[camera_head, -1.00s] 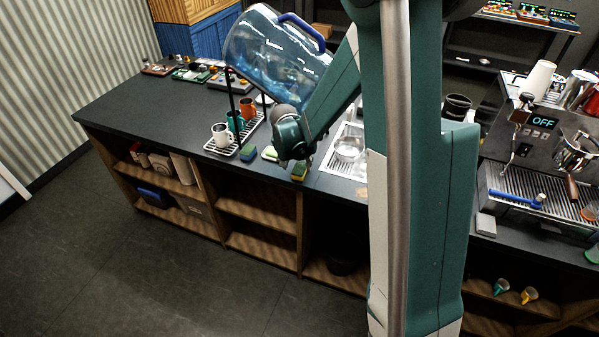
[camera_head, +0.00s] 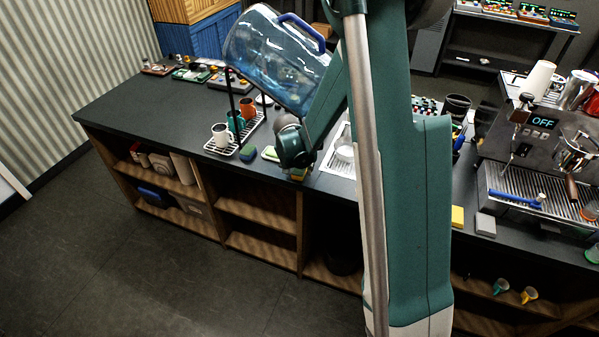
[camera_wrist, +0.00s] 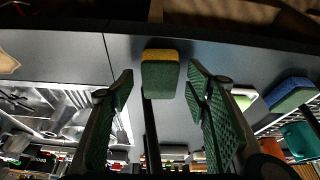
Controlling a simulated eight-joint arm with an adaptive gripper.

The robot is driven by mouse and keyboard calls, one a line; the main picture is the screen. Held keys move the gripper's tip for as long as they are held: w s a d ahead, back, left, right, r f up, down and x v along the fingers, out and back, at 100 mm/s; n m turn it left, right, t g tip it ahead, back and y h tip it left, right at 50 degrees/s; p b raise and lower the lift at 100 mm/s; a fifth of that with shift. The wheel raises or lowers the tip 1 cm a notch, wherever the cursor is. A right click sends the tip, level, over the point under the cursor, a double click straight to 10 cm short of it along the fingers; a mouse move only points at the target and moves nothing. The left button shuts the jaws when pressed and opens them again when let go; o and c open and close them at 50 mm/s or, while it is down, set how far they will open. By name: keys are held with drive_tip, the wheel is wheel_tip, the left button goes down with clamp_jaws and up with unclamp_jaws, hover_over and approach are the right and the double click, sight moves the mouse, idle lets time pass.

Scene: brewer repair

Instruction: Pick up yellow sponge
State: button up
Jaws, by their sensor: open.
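A sponge with a yellow layer and a green layer (camera_wrist: 160,64) lies on the dark counter near its front edge. In the wrist view it is between and just beyond my gripper's two spread fingers (camera_wrist: 160,86), with a gap on both sides. My gripper is open and empty. In the head view my wrist hangs over the counter's front edge, and only a bit of the yellow-green sponge (camera_head: 298,178) shows below it; the fingers are hidden there. A plain yellow block (camera_head: 457,217) lies farther right, left of the coffee machine; I cannot tell what it is.
A blue-green sponge (camera_head: 247,153) and a pale green-and-white one (camera_head: 270,153) lie left of my wrist. A rack (camera_head: 222,150) with mugs stands beyond them, under a large blue water bottle (camera_head: 270,55). A sink (camera_head: 335,161) is to the right. A grey block (camera_head: 485,224) lies by the coffee machine (camera_head: 540,130).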

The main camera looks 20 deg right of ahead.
sight(299, 170)
drive_tip(key=c, duration=0.7)
drive_tip(key=shift+r, duration=0.2)
drive_tip(key=shift+r, duration=1.45)
drive_tip(key=s+a, duration=0.8)
drive_tip(key=s, duration=0.1)
drive_tip(key=s+a+b, duration=0.1)
drive_tip(key=s+a, duration=0.3)
drive_tip(key=shift+s+r, duration=0.15)
drive_tip(key=shift+s, duration=0.15)
drive_tip(key=shift+o, duration=0.2)
drive_tip(key=shift+d, duration=0.1)
drive_tip(key=shift+c, duration=1.3)
